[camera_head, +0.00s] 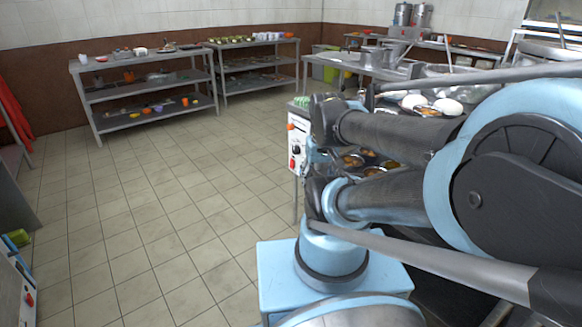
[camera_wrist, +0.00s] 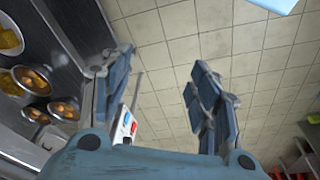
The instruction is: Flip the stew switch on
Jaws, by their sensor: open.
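A white control panel (camera_head: 298,142) stands on the near side of the stew counter in the head view, with red and dark controls on its face. In the wrist view the panel (camera_wrist: 122,133) shows at a steep angle beside my left finger, with a blue control (camera_wrist: 127,117) and a red control (camera_wrist: 134,127). Which one is the stew switch, and its position, I cannot tell. My gripper (camera_wrist: 160,72) is open and empty, with bare floor tiles seen between its fingers. The panel is partly hidden by a finger and the gripper body. Contact cannot be made out.
Pans of food (camera_wrist: 32,80) sit in the counter beside the panel. Another panel with a red knob (camera_head: 29,299) is at the lower left. Shelves (camera_head: 140,92) line the back wall. A steel table (camera_head: 350,60) stands behind the counter. The tiled floor (camera_head: 160,210) is clear at left.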

